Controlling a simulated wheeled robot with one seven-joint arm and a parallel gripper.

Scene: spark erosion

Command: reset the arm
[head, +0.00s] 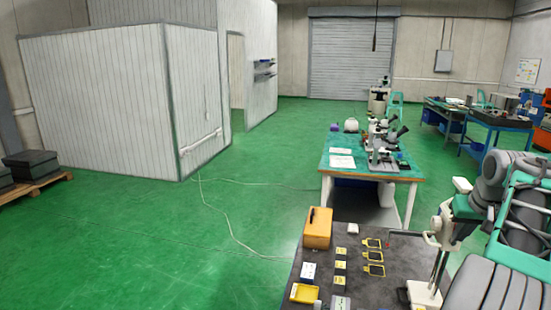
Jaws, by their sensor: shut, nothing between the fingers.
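Grey rounded links of my arm (490,182) show at the right edge, folded close beside the near workbench. I cannot make out my gripper or its fingertips in the head view. A white and teal stand (437,232) with an upright post is close to the arm, and I cannot tell whether they touch.
The near dark bench top (350,248) holds an orange case (318,228), a yellow tray (304,293) and several small yellow-framed pieces. Behind it a teal-topped table (402,172) carries microscopes. The green floor (130,230) to the left is open, with a thin cable across it.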

